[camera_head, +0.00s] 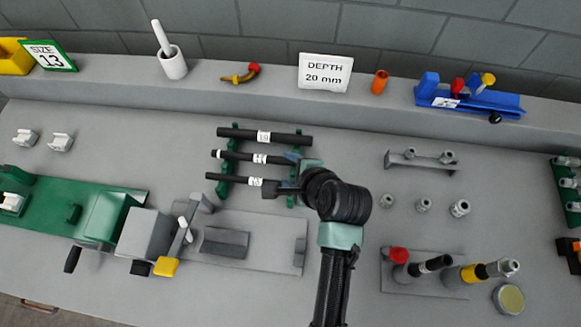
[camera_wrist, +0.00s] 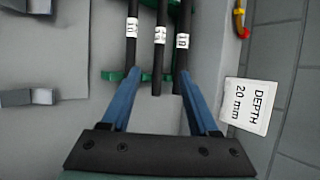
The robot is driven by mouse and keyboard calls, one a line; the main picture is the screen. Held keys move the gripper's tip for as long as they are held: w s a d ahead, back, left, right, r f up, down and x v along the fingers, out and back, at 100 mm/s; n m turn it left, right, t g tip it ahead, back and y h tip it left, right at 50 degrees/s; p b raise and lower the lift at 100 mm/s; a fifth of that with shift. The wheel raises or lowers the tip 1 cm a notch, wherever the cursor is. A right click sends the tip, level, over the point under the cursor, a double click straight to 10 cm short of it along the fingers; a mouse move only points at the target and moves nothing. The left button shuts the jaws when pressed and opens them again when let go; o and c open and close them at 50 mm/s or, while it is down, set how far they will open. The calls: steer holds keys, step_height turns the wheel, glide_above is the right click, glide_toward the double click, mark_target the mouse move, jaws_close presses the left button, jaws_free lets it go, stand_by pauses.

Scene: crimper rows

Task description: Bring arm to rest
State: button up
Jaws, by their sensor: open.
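My gripper (camera_head: 288,172) is at the end of my black arm, which reaches in from the bottom of the head view. It is over the right part of a green rack that holds three black rods with white labels: a top rod (camera_head: 285,137), a middle rod (camera_head: 235,156) and a bottom rod (camera_head: 222,176). In the wrist view my gripper (camera_wrist: 158,95) shows two blue fingers spread apart. The rod ends lie between and near the fingers in that view. I see no rod clamped; whether a finger touches one I cannot tell.
A green machine (camera_head: 85,207) with a grey block stands at left. A grey stand (camera_head: 425,295) with upright tubes is at right, below several loose fittings. The back ledge bears a DEPTH 20 mm sign (camera_head: 325,73) and a blue tool (camera_head: 470,99).

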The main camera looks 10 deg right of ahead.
steer(key=shift+s+r, duration=0.15)
stand_by(0.4)
steer(key=w+r+n+t+h, duration=0.1)
steer(key=w+r+n+t, duration=0.25)
steer(key=r, duration=0.75)
steer(key=w+a+r+n+t, duration=0.1)
steer(key=w+r+n+t, duration=0.25)
steer(key=r, duration=0.75)
steer(key=w+r+n+t+h, duration=0.1)
steer(key=w+r+n+t, duration=0.25)
steer(key=r, duration=0.75)
steer(key=s+a+r+n+t, duration=0.1)
steer(key=s+r+n+t, duration=0.2)
steer(key=r, duration=0.7)
steer(key=s+a+r+n+t, duration=0.2)
steer(key=s+r, duration=0.4)
steer(key=r, duration=0.4)
steer(key=s+a+r+n+t, duration=0.2)
steer(key=s+r+n+t, duration=0.2)
steer(key=r, duration=0.6)
steer(key=shift+s+n+h, duration=0.3)
steer(key=shift+s+n, duration=0.05)
steer(key=shift+s, duration=0.4)
